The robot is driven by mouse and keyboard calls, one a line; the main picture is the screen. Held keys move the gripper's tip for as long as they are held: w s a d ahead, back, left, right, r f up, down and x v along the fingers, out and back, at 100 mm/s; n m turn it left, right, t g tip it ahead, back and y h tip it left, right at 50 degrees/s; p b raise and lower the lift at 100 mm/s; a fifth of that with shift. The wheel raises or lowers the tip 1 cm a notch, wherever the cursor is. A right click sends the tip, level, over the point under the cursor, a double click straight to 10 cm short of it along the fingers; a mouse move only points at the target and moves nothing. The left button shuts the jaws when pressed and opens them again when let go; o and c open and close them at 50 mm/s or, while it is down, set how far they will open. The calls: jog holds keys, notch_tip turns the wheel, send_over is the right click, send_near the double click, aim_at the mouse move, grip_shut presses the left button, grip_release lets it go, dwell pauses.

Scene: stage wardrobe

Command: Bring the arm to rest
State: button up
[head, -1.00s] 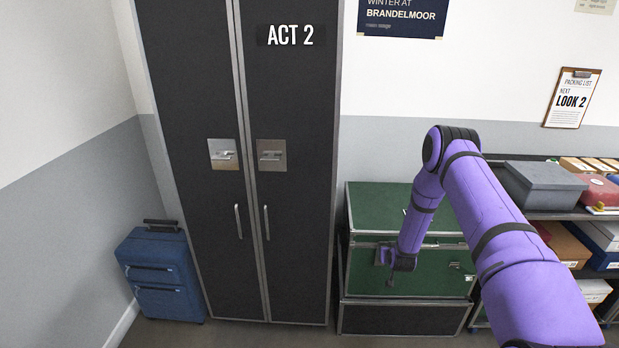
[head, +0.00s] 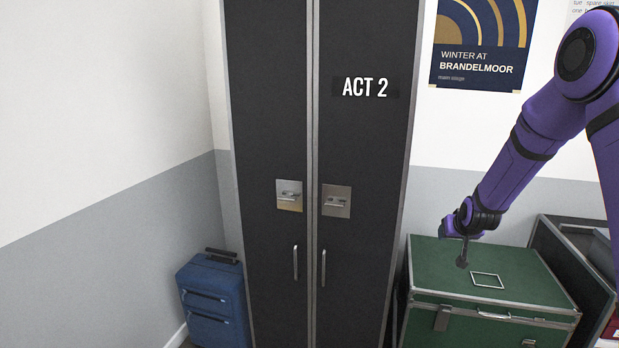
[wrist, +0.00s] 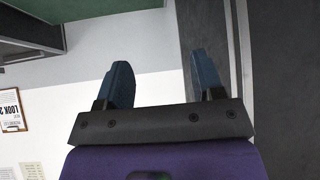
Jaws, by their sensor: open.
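My gripper (head: 460,250) hangs at the end of my purple arm on the right of the head view, in front of and above the green trunk (head: 455,273). In the wrist view my gripper (wrist: 163,85) has its two dark blue fingers wide apart, with nothing between them.
A tall black wardrobe (head: 265,120) labelled ACT 2 stands in the middle, both doors shut. A blue suitcase (head: 212,300) stands left of it by the wall. A clipboard (wrist: 12,110) shows in the wrist view. A dark case or shelf (head: 560,260) is right of the trunk.

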jog(key=s+a+r+g+y, duration=0.1)
jog(key=s+a+r, duration=0.3)
jog(key=s+r, duration=0.65)
jog(key=s+a+r, duration=0.4)
jog(key=s+r, duration=0.5)
jog(key=r, duration=0.2)
jog(key=s+a+r+g, duration=0.1)
jog(key=s+r, duration=0.1)
jog(key=s, duration=1)
jog(key=s+a+r+n+g, duration=0.1)
jog(key=s+a+r, duration=0.1)
jog(key=s, duration=1.1)
jog(key=shift+s+a+n, duration=0.15)
jog(key=shift+s+n, duration=0.05)
jog(key=shift+n, duration=0.1)
